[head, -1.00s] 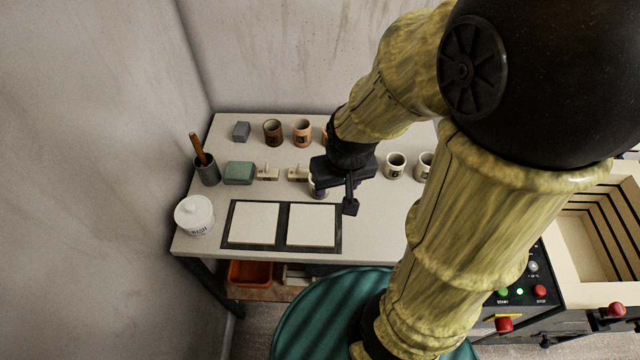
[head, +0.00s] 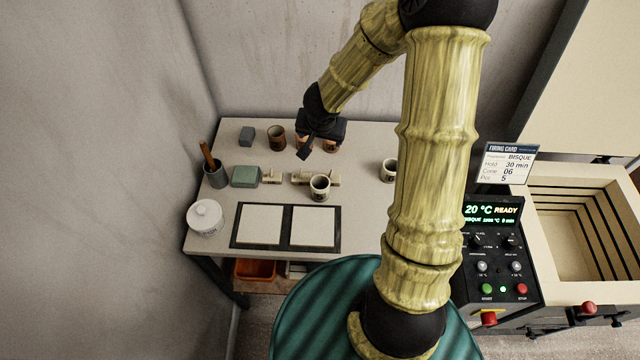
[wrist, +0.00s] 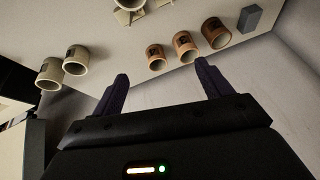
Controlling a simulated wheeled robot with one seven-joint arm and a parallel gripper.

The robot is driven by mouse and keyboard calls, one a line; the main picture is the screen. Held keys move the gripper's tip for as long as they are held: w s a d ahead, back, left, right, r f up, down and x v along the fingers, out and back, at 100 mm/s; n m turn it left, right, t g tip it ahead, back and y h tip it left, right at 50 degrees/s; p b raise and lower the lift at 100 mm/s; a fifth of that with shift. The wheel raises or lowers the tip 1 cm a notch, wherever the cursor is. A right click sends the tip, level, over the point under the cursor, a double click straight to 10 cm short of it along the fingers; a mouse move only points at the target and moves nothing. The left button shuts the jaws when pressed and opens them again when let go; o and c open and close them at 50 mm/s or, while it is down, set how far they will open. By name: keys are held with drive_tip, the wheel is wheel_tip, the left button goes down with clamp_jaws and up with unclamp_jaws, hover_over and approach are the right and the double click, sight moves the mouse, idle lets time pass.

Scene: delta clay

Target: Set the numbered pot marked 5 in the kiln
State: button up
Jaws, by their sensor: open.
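My gripper (head: 318,136) is open and empty over the back of the table, partly covering two orange pots (head: 330,146). In the wrist view, three brown-orange pots (wrist: 184,47) stand in a row beyond my open fingers (wrist: 162,71). A dark brown pot (head: 276,138) stands just left of my gripper. A cream pot (head: 320,187) with a dark mark stands behind the white tiles, and another (head: 389,169) is further right. The marks are too small to read, so I cannot tell which pot is 5. The kiln (head: 541,196) at right is open, its stepped chamber empty.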

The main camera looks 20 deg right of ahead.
sight(322, 180)
drive_tip(key=s+g+p, duration=0.1)
drive_tip(key=s+f+m+g, duration=0.1)
drive_tip(key=g, duration=0.1)
drive_tip(key=s+m+g+y+p, duration=0.1)
drive_tip(key=s, duration=0.1)
drive_tip(key=shift+a+f+g+p, duration=0.15)
drive_tip(key=shift+f+g+p, duration=0.15)
drive_tip(key=shift+f, duration=0.05)
drive_tip(key=shift+f, duration=0.1)
wheel_tip(322, 180, down, 12)
drive_tip(key=shift+b, duration=0.95)
drive_tip(key=shift+f, duration=0.1)
drive_tip(key=shift+w+a+f, duration=0.15)
drive_tip(key=shift+a+f, duration=0.05)
drive_tip(key=shift+f, duration=1.05)
drive_tip(key=shift+w+a+f, duration=0.1)
drive_tip(key=shift+a+f, duration=0.05)
drive_tip(key=shift+f, duration=1.1)
